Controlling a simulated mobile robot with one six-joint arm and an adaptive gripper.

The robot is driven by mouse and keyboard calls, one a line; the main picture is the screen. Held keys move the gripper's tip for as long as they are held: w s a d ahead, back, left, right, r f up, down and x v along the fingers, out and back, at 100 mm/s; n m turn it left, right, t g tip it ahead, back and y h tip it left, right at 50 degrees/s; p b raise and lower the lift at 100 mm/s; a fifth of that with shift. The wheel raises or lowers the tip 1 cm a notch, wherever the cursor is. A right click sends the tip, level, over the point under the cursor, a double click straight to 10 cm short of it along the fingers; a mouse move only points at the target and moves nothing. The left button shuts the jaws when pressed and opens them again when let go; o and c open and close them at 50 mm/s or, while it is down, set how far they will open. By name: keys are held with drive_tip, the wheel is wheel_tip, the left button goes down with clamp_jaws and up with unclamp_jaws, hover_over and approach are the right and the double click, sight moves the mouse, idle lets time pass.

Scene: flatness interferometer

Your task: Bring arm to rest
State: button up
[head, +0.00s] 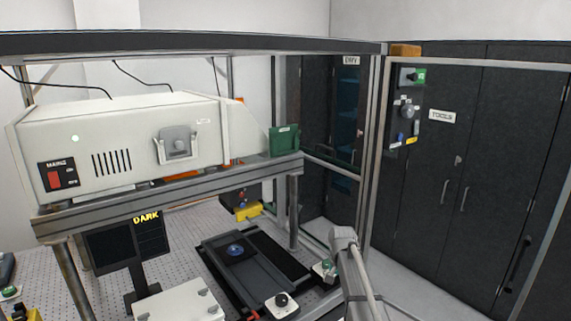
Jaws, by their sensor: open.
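A grey tube-like link of my arm (354,275) rises from the bottom edge, right of centre, with a pale cable along it. Its upper end stands in front of the right side of the bench, near a small white box with a green button (325,270). I cannot tell whether the arm touches anything. My gripper is not in view. The big white instrument (130,140) sits on a raised metal shelf, with a red mains switch at its left. Below it, a dark stage (250,275) carries a small round blue piece (236,250). A monitor (125,240) reads "DARK".
A metal frame with a post (377,150) and a dark top beam surrounds the bench. A control panel (406,110) hangs at its right. Dark tool cabinets (480,150) stand behind; floor at right looks clear.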

drive_tip(key=s+f+n+b, duration=0.2)
drive_tip(key=s+f+b, duration=0.2)
drive_tip(key=s, duration=0.8)
drive_tip(key=s+f+n+b, duration=0.3)
drive_tip(key=s+f, duration=0.1)
drive_tip(key=s, duration=0.7)
drive_tip(key=shift+s+a+b, duration=0.2)
drive_tip(key=shift+s+b, duration=0.15)
drive_tip(key=shift+s, duration=0.05)
